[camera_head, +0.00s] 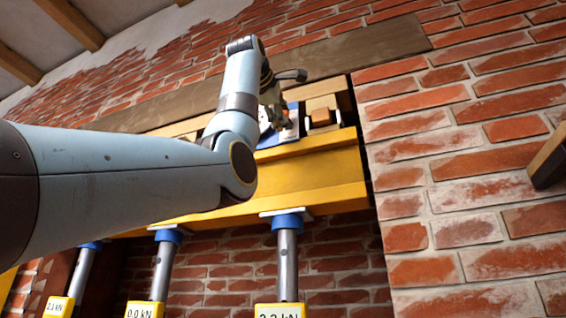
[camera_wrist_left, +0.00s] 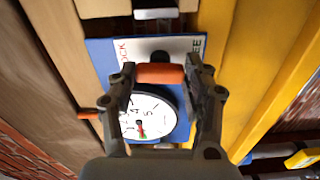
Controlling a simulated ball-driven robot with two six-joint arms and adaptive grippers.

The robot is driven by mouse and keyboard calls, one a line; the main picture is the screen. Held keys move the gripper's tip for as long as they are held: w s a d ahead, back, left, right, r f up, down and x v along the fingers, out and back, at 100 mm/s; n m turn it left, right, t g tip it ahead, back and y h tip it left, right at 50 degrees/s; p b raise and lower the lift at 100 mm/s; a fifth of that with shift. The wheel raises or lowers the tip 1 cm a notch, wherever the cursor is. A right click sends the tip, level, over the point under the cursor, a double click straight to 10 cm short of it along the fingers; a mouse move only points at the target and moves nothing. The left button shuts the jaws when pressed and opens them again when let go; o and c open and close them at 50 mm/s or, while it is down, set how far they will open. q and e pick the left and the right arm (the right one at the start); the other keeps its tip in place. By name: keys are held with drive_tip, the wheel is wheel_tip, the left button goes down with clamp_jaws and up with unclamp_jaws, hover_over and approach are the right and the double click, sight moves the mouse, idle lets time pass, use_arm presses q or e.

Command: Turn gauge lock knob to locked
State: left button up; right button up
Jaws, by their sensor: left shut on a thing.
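The gauge lock knob (camera_wrist_left: 160,74) is an orange-red bar lying crosswise on a blue plate (camera_wrist_left: 180,45), above the white gauge dial in the left wrist view. My left gripper (camera_wrist_left: 161,75) is shut on this knob, one finger at each end. The plate has red letters reading "LOCK" at its left and partly hidden dark letters at its right. The white gauge dial (camera_wrist_left: 152,112) has dark numbers and is partly covered by my gripper. In the head view, my left gripper (camera_head: 272,95) is at the blue plate, and my arm hides most of the gauge.
A yellow beam (camera_head: 310,180) runs beneath the gauge, carried by several grey props (camera_head: 288,265) with blue tops and yellow readout boxes. A timber (camera_head: 375,45) lies above. Brick wall (camera_head: 460,200) fills the right; a wooden piece (camera_head: 548,155) juts in at the right edge.

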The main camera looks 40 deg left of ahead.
use_arm(q)
drive_tip(key=shift+n, duration=0.6)
drive_tip(key=o, duration=1.2)
drive_tip(key=shift+c, duration=0.2)
drive_tip(key=shift+s, duration=0.1)
drive_tip(key=v, duration=1.2)
